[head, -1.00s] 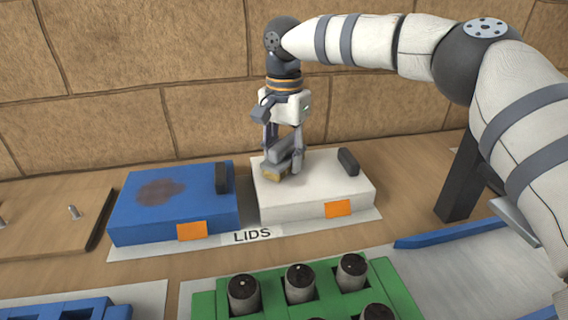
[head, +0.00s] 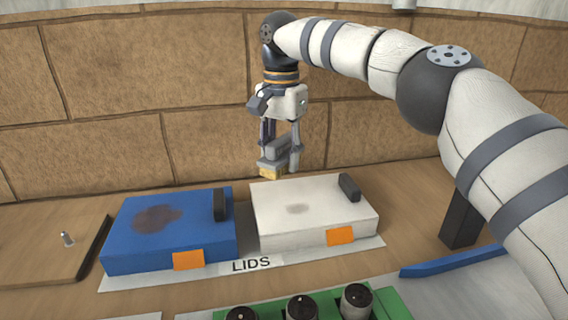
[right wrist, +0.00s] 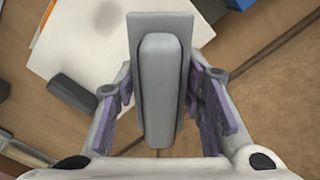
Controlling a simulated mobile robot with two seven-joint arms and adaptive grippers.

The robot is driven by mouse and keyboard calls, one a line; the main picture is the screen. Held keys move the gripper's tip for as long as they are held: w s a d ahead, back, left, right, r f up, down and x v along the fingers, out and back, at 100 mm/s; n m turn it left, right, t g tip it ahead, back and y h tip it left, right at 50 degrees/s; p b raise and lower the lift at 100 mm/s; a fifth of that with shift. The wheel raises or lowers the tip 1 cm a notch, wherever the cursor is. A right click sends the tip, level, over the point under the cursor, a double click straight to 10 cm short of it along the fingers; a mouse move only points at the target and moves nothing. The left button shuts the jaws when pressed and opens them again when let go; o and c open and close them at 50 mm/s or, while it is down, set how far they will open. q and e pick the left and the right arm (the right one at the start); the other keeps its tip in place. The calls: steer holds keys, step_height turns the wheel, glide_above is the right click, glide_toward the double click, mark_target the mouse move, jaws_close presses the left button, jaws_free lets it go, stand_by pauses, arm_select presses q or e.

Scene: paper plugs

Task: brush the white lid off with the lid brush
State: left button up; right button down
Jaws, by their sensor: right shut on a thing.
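The white lid (head: 318,213) lies on the lids mat, with a dark handle at its right and an orange tag on its front. A faint grey smudge (head: 297,209) shows on its top. My right gripper (head: 280,158) is shut on the lid brush (head: 272,163), a grey block with yellowish bristles, and holds it above the back left edge of the white lid, apart from it. In the right wrist view the brush's grey grip (right wrist: 160,85) sits between the fingers, with part of the white lid (right wrist: 75,45) beyond. My left gripper is not in view.
A blue lid (head: 150,235) with a dark brown stain lies left of the white lid. The stone wall (head: 120,130) stands close behind. A green rack (head: 385,300) with several dark-topped plugs is in front. A wooden board (head: 45,250) lies at the left.

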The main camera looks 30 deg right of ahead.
mark_target(281, 137)
steer(key=shift+w+r+p, duration=0.2)
steer(key=shift+r+p, duration=0.1)
steer(key=shift+r, duration=1.4)
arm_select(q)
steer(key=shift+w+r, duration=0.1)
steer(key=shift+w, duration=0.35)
arm_select(e)
steer(key=shift+r, duration=0.5)
steer(key=shift+r, duration=0.15)
